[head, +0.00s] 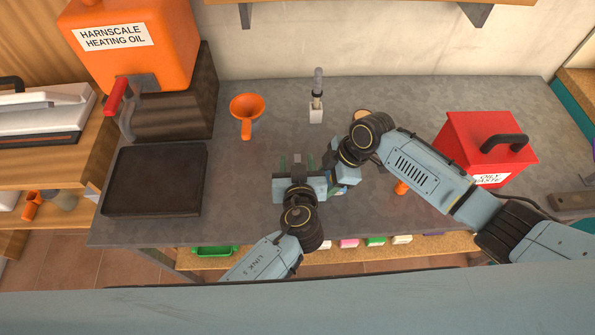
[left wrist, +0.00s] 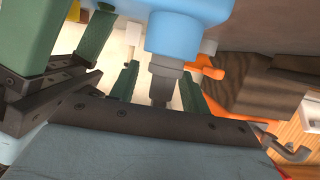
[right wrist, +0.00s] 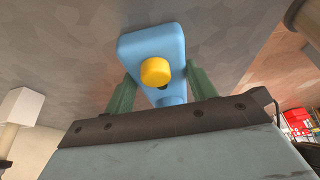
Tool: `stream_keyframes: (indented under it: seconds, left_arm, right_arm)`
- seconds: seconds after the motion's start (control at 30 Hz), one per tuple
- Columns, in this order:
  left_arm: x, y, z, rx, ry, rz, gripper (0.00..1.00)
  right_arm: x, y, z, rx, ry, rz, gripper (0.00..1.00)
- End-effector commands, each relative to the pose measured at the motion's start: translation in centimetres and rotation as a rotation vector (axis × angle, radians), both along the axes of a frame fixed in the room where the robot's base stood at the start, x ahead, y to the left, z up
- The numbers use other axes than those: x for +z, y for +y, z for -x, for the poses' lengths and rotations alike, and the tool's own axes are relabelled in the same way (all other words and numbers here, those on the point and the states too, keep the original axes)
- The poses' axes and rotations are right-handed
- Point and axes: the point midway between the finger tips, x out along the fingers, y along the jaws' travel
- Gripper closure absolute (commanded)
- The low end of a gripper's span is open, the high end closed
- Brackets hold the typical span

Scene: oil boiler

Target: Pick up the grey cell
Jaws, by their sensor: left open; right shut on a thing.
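A small dark grey block, probably the grey cell (left wrist: 163,84), shows in the left wrist view just below a blue body (left wrist: 190,28); I cannot tell whether they are joined. My left gripper (head: 297,160) is open. Its two green fingers stand on either side of the grey block, with visible gaps. My right gripper (right wrist: 157,88) is shut on the blue body, which has a round yellow knob (right wrist: 155,71). In the head view the right gripper is close beside the left one, and the held body is mostly hidden by the arms.
The grey bench holds an orange funnel (head: 246,112), a white holder (head: 316,114) with an upright tool, a red waste box (head: 484,150) and a dark tray (head: 156,180). An orange oil tank (head: 135,50) stands back left. Bare bench lies between tray and grippers.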

Motion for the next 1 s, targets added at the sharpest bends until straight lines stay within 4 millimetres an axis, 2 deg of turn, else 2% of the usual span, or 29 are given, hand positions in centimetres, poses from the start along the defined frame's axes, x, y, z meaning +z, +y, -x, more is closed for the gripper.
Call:
stream_keyframes:
  seconds: [0.23, 0.6, 1.0]
  left_arm:
    - [-0.09, 0.00, -0.19, 0.000, 0.001, 0.000, 0.53]
    - [-0.08, 0.01, -0.16, 0.000, 0.001, 0.000, 1.00]
    - [0.19, -0.02, -0.18, 0.000, -0.001, 0.001, 1.00]
  right_arm:
    - [0.05, 0.02, -0.04, 0.000, -0.001, -0.001, 0.71]
    - [0.05, 0.02, -0.04, 0.000, -0.001, -0.001, 0.71]
    - [0.05, 0.01, -0.05, 0.000, -0.001, -0.001, 0.71]
